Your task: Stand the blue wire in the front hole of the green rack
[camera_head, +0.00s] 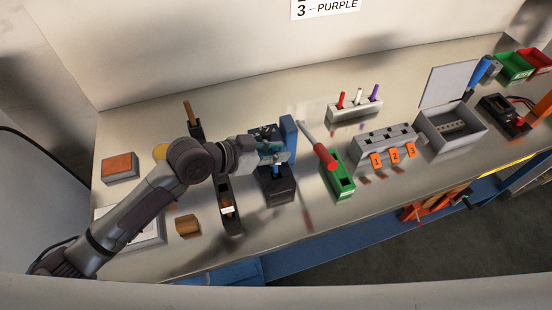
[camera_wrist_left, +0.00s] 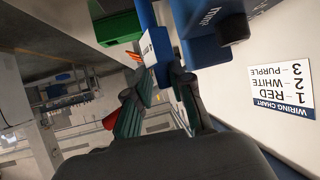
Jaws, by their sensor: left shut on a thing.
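The green rack (camera_head: 340,187) stands near the front edge, with dark openings in its top. In the left wrist view a green block (camera_wrist_left: 118,28), likely the rack, shows at the top left. My left gripper (camera_head: 277,159) is left of the rack, above a dark block (camera_head: 274,188). It is shut on a thin blue piece, likely the blue wire (camera_head: 277,170), whose lower end is at the top of the dark block. My right gripper is out of view.
A red-handled screwdriver (camera_head: 324,154) slants between my left gripper and the rack. A blue block (camera_head: 289,132) stands behind the gripper. A grey three-hole block (camera_head: 385,140) with orange number tags is right of the rack.

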